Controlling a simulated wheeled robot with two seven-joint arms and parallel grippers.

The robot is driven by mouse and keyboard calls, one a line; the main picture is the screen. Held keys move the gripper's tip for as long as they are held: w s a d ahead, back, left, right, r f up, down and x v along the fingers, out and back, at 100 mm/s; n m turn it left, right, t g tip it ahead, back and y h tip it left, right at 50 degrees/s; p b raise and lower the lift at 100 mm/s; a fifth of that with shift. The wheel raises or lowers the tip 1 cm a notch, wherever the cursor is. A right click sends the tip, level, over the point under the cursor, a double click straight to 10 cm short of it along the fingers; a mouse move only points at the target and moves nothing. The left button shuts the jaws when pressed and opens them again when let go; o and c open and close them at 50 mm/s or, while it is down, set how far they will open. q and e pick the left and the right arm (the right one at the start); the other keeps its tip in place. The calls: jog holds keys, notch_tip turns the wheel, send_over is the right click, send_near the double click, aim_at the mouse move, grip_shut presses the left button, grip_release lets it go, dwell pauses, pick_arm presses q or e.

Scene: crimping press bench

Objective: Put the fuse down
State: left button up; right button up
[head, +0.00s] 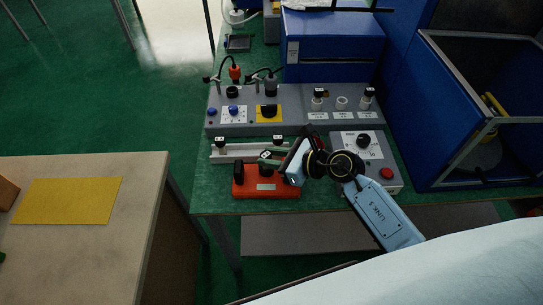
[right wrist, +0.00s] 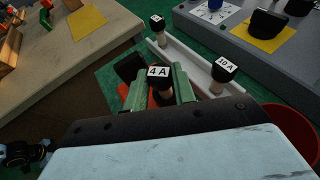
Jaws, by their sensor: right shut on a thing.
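My right gripper (head: 275,162) is shut on a black-capped fuse marked 4 A (right wrist: 160,74), which sits between the green fingertips (right wrist: 160,90) in the right wrist view. In the head view the fuse (head: 265,155) is over the right part of a red block (head: 265,188). A black part (head: 238,168) stands on the block's left side. The fuse's lower end is hidden, so I cannot tell whether it touches the block. A white rail (head: 245,153) behind holds a 10 A fuse (right wrist: 225,69) and another fuse (right wrist: 157,22). My left gripper is not in view.
A grey panel (head: 290,120) with knobs and more fuses stands behind the rail. A grey control box with a red button (head: 387,173) is to the right. A blue box (head: 330,45) stands at the back. A separate table with a yellow mat (head: 68,200) is at the left.

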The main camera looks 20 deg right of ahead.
jog(key=o, duration=1)
jog(key=shift+f, duration=0.15)
jog(key=shift+r, duration=0.25)
jog(key=v, duration=1.2)
jog(key=shift+f+p, duration=0.1)
jog(key=shift+p, duration=0.25)
